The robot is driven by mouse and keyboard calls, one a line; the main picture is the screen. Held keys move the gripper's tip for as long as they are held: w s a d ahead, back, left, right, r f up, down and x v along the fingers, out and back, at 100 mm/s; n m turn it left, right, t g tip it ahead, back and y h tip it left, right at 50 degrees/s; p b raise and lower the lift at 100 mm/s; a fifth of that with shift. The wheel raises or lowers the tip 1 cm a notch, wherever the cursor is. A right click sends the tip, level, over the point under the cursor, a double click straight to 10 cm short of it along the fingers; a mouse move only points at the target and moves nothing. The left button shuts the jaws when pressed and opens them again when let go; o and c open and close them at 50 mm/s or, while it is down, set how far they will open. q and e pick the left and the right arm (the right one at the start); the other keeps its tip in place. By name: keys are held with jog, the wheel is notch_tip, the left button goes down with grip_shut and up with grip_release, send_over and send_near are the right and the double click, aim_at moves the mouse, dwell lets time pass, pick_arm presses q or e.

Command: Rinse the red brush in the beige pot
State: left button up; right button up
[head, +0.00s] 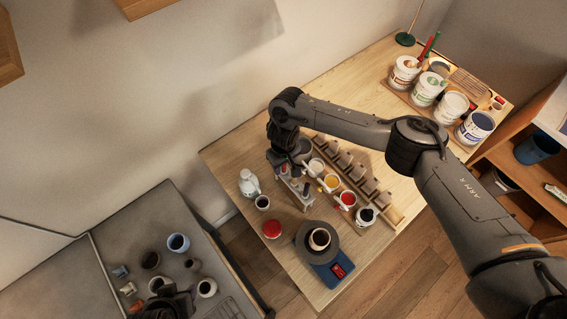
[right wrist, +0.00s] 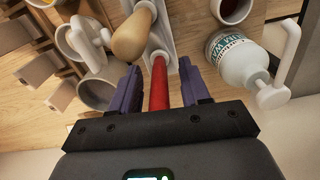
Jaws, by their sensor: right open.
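A red handle (right wrist: 158,85), which looks like the red brush, stands in a pale holder (right wrist: 160,20) between the fingers of my right gripper (right wrist: 158,88). The fingers are open, with visible gaps on both sides. The brush's lower end is hidden. In the head view my right gripper (head: 293,192) is low over the holder on the wooden table. A cream or beige pot (head: 319,239) with a dark inside stands on the blue pottery wheel (head: 338,272), in front of the gripper. A dark part at the bottom left looks like my left gripper (head: 165,304); its jaws are unclear.
A wooden-handled tool (right wrist: 132,36) stands close to the red handle. A white bottle (head: 249,182), a small dark-filled cup (head: 262,202) and a red-topped jar (head: 271,229) are left of the gripper. Colour cups (head: 331,182) are to its right. Buckets (head: 428,89) stand farther back.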

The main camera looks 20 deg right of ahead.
jog(key=shift+r, duration=0.5)
notch_tip(320, 180, up, 9)
jog(key=shift+w+f+p, duration=0.1)
jog(key=shift+p, duration=0.8)
jog(key=shift+r, duration=0.5)
